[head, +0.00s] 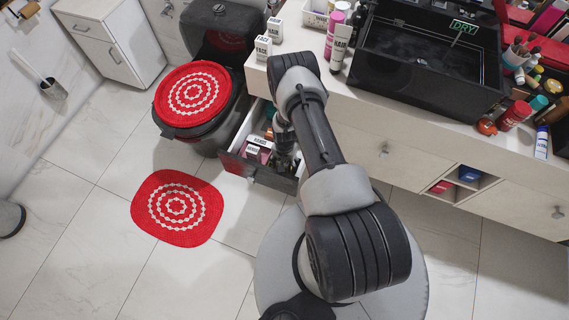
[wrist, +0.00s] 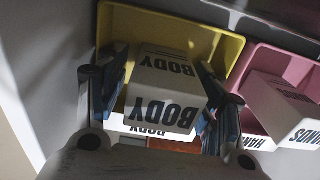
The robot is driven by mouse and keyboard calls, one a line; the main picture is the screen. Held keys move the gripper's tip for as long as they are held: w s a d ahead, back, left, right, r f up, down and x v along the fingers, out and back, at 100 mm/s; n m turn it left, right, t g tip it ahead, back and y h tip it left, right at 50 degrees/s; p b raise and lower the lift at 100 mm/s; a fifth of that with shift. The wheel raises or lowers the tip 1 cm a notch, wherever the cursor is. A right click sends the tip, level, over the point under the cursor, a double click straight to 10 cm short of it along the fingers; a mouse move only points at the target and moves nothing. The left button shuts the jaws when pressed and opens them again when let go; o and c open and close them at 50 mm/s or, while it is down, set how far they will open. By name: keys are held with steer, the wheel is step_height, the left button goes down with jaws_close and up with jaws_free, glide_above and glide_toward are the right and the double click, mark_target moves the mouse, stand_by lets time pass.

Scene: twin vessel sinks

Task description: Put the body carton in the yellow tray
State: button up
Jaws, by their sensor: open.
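A white body carton (wrist: 165,85) with black BODY lettering stands between the two fingers of my gripper (wrist: 163,72) in the wrist view. The fingers are open, one on each side of it; I cannot tell whether either touches it. The carton overlaps the yellow tray (wrist: 222,42) in that view, and its base is hidden. In the head view my gripper (head: 285,158) is low inside the open drawer, and my arm hides the yellow tray and these cartons.
A pink tray (wrist: 252,62) with cartons marked HANDS (wrist: 288,103) lies right of the yellow tray. The drawer (head: 232,164) is pulled out beside the toilet (head: 205,120). Cartons and bottles crowd the counter (head: 255,72) around the black sink (head: 420,70).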

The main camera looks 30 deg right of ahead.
steer(key=shift+r, duration=0.1)
step_height(320, 180, up, 12)
steer(key=p, duration=0.4)
steer(key=w+a+r+n+t, duration=0.1)
steer(key=w+a+r+n, duration=0.1)
steer(key=r, duration=1.5)
steer(key=w+a+r+n+t, duration=0.1)
steer(key=w+a+r+n, duration=0.15)
steer(key=r, duration=1.45)
steer(key=s+a+r+n+t, duration=0.1)
steer(key=s+a+r, duration=0.1)
steer(key=s+r, duration=0.4)
steer(key=s+a+r+n, duration=0.2)
steer(key=s+a+r, duration=0.1)
steer(key=r, duration=0.6)
steer(key=s+a+r+n, duration=0.1)
steer(key=s+r, duration=0.1)
steer(key=s, duration=0.5)
steer(key=s+a+r+n+t, duration=0.1)
steer(key=s+a+r+n, duration=0.1)
steer(key=s, duration=0.6)
steer(key=shift+s+a+r+t, duration=0.25)
steer(key=shift+s+r+t, duration=0.05)
steer(key=shift+r, duration=0.5)
